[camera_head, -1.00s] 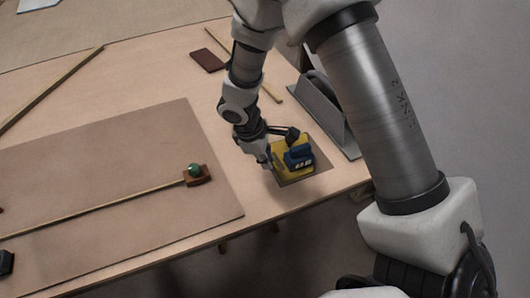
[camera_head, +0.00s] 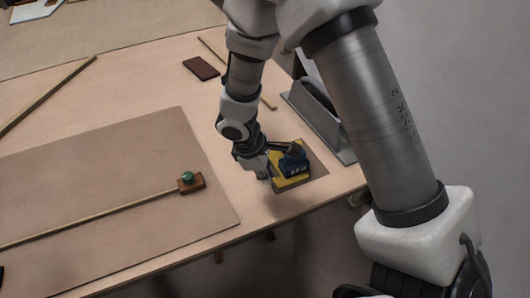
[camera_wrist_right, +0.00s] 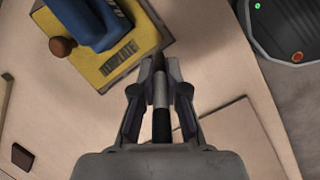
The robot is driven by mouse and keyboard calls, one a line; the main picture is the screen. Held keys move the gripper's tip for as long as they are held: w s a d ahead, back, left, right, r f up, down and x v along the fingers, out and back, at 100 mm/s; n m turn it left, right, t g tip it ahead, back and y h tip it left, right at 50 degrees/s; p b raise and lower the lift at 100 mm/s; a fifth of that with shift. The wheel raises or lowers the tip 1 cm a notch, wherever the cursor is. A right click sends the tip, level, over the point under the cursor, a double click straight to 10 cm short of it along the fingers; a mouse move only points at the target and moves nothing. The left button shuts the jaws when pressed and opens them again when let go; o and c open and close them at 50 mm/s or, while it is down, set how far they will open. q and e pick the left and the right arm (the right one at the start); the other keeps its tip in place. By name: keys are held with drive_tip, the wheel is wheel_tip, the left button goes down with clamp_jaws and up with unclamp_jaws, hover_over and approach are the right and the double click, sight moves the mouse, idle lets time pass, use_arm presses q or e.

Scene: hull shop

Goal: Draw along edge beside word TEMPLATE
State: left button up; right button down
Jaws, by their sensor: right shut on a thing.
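A yellow template plate (camera_head: 292,182) lies on a small dark sheet (camera_head: 318,165) near the table's front right edge. My right gripper (camera_head: 268,176) is at the plate's left side. In the wrist view my right gripper (camera_wrist_right: 160,88) is shut on a slim dark pen-like tool (camera_wrist_right: 160,110). Its tip is near the plate's edge; I cannot tell whether it touches.
A large brown sheet (camera_head: 110,165) lies left, with a wooden strip (camera_head: 100,215) and a green-knobbed block (camera_head: 187,181) on it. A grey angled metal piece (camera_head: 318,120) stands behind the template. A dark brown block (camera_head: 201,68) lies farther back.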

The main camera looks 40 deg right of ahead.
wheel_tip(320, 180, up, 13)
drive_tip(key=p, duration=1.2)
